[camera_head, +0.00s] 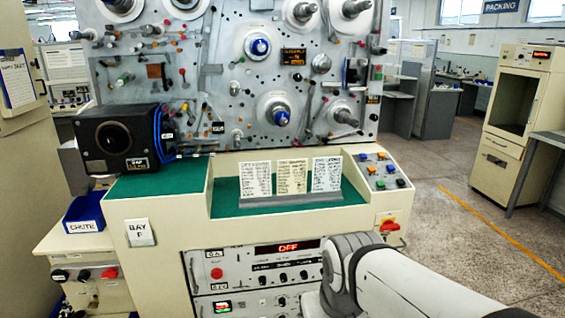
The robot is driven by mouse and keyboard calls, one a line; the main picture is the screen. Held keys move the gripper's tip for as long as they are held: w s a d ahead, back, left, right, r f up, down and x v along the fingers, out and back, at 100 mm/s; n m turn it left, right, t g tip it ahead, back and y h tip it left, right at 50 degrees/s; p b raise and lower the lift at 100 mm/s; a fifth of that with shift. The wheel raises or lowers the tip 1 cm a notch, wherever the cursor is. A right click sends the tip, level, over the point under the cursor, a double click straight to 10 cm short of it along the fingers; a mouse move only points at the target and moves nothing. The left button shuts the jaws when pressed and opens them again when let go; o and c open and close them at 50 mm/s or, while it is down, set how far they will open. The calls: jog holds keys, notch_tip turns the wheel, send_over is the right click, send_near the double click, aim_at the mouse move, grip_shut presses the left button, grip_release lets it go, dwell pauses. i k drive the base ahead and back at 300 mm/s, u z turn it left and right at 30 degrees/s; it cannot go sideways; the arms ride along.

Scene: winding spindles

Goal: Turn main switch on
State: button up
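A red rotary switch (389,225) on a yellow plate sits on the right part of the cream console front (190,238). It looks like the main switch, but its label is too small to read. A red lit display (288,247) on the rack panel below the desk reads OFF. My white and grey arm reaches in from the lower right, its grey joint just below and left of the switch. My gripper does not show. The arm covers the right part of the rack panel.
A sloped button panel (380,171) is above the switch, and paper cards (292,178) stand on the green desk top. A black box (118,138) and a blue CHUTE bin (85,213) are at left. Open floor (470,235) lies to the right.

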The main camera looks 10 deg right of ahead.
aim_at(388, 225)
jog(key=k, duration=1.25)
jog(key=z, duration=0.45)
jog(key=i, duration=0.6)
jog(key=z, duration=0.6)
jog(key=i, duration=1.35)
jog(key=u, duration=0.45)
